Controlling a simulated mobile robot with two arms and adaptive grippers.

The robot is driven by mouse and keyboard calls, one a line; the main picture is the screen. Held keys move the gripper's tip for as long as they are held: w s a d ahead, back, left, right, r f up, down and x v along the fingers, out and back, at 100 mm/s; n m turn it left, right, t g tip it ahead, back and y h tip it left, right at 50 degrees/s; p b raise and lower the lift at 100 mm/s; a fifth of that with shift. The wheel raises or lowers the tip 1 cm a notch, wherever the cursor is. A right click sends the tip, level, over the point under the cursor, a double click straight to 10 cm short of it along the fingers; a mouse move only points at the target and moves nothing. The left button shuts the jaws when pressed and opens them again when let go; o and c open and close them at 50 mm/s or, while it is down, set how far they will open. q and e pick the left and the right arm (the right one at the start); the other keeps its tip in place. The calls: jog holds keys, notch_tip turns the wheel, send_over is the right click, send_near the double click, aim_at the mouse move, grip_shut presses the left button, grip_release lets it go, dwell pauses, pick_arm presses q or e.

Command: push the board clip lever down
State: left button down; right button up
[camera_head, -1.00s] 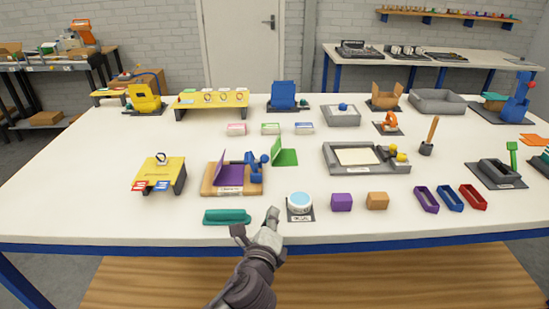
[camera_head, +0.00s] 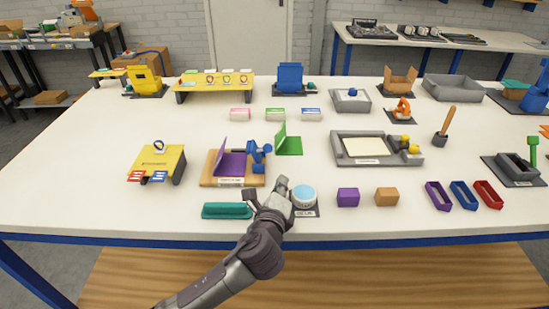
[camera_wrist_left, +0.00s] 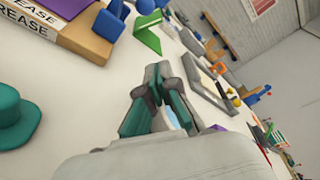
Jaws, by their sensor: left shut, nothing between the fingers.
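A grey board (camera_head: 337,154) with a cream sheet lies right of centre in the head view. Yellow knobs and a dark part, which look like its clip lever (camera_head: 408,145), sit at its right end. The board (camera_wrist_left: 205,88) is partly visible in the left wrist view, beyond the fingers. My left gripper (camera_head: 281,184) is shut and empty over the front of the table, left of and short of the board. Its closed fingers (camera_wrist_left: 160,72) also show in the left wrist view. My right gripper is not in view.
Purple (camera_head: 348,197) and orange (camera_head: 387,197) blocks are to the right.

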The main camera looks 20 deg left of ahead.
pick_arm(q)
jog(key=w, duration=0.5)
jog(key=w+a, duration=0.1)
jog(key=w, duration=0.1)
jog(key=shift+w+f+p, duration=0.15)
jog(key=shift+f+p, duration=0.15)
jog(key=shift+w+a+r+p, duration=0.15)
jog(key=shift+a+r+p, duration=0.45)
jog(key=shift+a, duration=0.4)
jog(key=shift+w+a+r, duration=0.1)
jog(key=shift+a+r, duration=0.15)
jog(key=shift+a, duration=0.25)
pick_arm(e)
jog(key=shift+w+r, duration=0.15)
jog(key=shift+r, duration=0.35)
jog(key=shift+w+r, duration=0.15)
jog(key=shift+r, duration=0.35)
